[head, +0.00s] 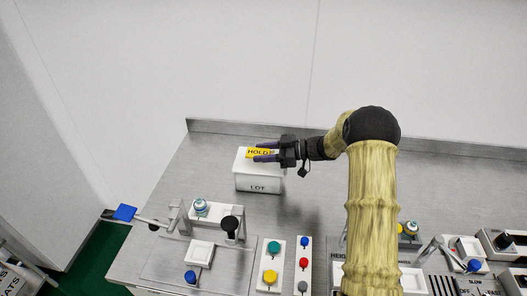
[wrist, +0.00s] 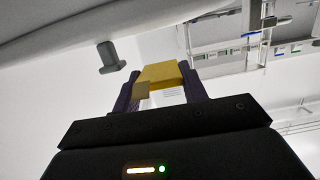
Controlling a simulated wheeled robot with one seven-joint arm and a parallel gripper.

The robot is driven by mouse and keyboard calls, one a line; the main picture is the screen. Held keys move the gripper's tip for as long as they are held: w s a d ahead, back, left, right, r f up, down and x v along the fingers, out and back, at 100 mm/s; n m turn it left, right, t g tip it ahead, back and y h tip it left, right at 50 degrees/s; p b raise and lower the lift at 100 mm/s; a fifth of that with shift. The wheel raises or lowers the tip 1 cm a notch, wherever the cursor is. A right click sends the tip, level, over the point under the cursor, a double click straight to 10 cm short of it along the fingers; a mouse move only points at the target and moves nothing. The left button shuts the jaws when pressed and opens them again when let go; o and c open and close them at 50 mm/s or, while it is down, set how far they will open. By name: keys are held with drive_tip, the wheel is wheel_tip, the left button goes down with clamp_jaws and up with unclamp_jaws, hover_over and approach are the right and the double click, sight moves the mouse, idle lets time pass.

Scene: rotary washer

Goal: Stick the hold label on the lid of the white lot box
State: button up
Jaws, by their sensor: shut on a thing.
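The hold label (head: 259,153) is a yellow piece with dark HOLD lettering. It shows in the head view at the lid of the white lot box (head: 258,184), which stands on the steel bench with LOT on its front. My gripper (head: 265,151) comes from the right and is shut on the label, one finger on each side. In the wrist view the yellow label (wrist: 160,75) sits between the two dark fingers. I cannot tell whether the label touches the lid.
The steel bench (head: 215,150) is clear around the box, with a raised back edge behind. In front stand a fixture with a white tray (head: 200,253), a panel with a teal and a yellow button (head: 270,277), and a strip with several small buttons (head: 304,263). More equipment stands at the right.

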sight(265, 165)
drive_tip(key=shift+f+b, duration=0.8)
drive_tip(key=shift+f, duration=1.1)
drive_tip(key=shift+d, duration=0.15)
drive_tip(key=shift+w+f+p, duration=0.1)
drive_tip(key=shift+p, duration=0.25)
drive_tip(key=shift+d, duration=0.15)
drive_tip(key=shift+s+a+f, duration=0.1)
drive_tip(key=shift+s+a, duration=0.1)
drive_tip(key=o, duration=0.9)
drive_tip(key=shift+o, duration=0.6)
drive_tip(key=shift+d, duration=0.1)
